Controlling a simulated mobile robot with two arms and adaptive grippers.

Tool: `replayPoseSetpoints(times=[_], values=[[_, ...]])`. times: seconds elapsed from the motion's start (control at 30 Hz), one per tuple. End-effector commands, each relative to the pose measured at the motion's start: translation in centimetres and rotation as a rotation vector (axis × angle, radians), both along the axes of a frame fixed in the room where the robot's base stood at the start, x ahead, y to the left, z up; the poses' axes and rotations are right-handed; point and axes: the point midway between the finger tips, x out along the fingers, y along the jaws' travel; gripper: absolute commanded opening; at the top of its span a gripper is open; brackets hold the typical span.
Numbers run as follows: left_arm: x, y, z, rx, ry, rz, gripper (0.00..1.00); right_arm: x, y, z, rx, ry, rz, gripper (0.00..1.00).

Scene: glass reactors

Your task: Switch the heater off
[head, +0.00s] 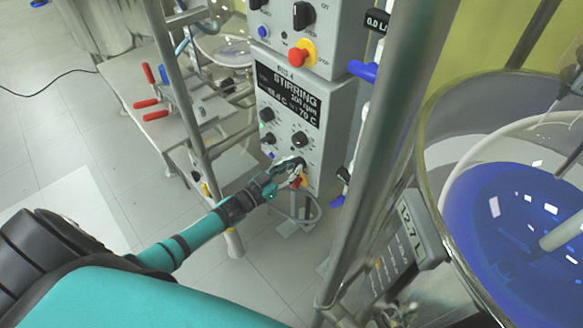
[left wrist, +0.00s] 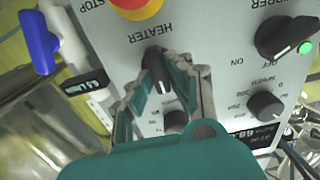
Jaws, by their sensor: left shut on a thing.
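The heater switch is a black rotary knob (left wrist: 154,66) beside the upside-down HEATER label in the left wrist view. My left gripper (left wrist: 168,72) is shut on this knob, with its fingers on either side. Its exact setting is hard to read, and I see no lit lamp beside it. In the head view my left gripper (head: 296,166) is at the lower front of the grey control box (head: 334,92) and covers most of the knob. The display (head: 288,95) reads STIRRING, 100 rpm and a 70 C setpoint. My right gripper is not in view.
The stirrer knob (left wrist: 285,38) has a green lamp (left wrist: 305,47) lit. A red stop button (left wrist: 138,6) is close to the heater knob. A steel post (head: 375,130) and a glass vessel with blue liquid (head: 500,215) stand to the right. Red-handled clamps (head: 150,108) are at left.

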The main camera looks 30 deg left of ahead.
Motion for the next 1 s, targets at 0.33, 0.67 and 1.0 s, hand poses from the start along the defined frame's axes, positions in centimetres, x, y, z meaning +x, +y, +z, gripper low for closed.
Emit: replayPoseSetpoints(times=[0.33, 0.67, 1.0], values=[[0.0, 0.0, -0.1, -0.001, 0.001, 0.000, 0.39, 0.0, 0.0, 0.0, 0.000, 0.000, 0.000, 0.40], [-1.9, 0.7, -0.2, 0.001, 0.004, 0.000, 0.39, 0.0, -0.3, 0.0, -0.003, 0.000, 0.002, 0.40], [-8.7, 3.0, -0.2, 0.000, 0.006, 0.000, 0.39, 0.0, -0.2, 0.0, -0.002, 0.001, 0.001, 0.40]])
